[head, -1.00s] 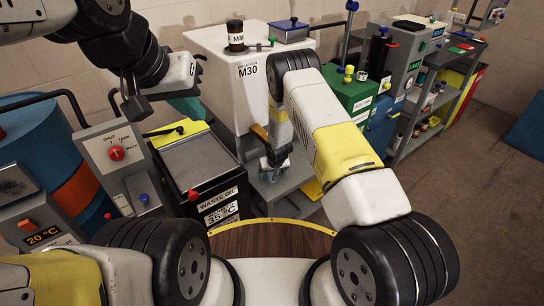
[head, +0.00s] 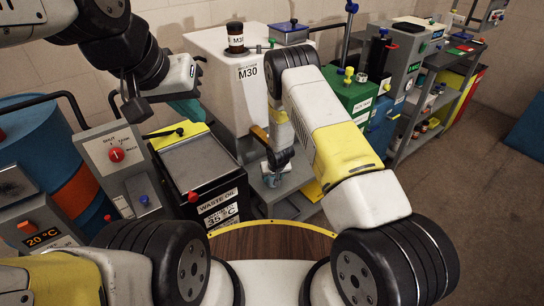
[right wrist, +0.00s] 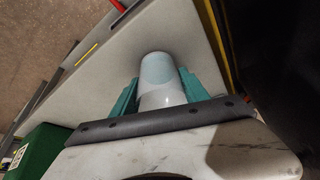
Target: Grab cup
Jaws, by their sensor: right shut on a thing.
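A pale, greyish-white cup (right wrist: 160,82) shows in the right wrist view, between the teal fingers of my right gripper (right wrist: 157,92). The fingers press on it from both sides. In the head view my right gripper (head: 274,176) is low in front of the white M30 tank, above the grey stand; the cup is small there and partly covered by the gripper. My left gripper (head: 187,108) hangs at the upper left above the waste oil container; its teal fingers are seen edge-on, so their opening is unclear.
The white M30 tank (head: 222,75) carries a dark jar (head: 235,38) on top. The black waste oil container (head: 205,180) stands to the left of my right gripper. A green box (head: 350,92) and a shelf with cans (head: 432,115) stand to the right.

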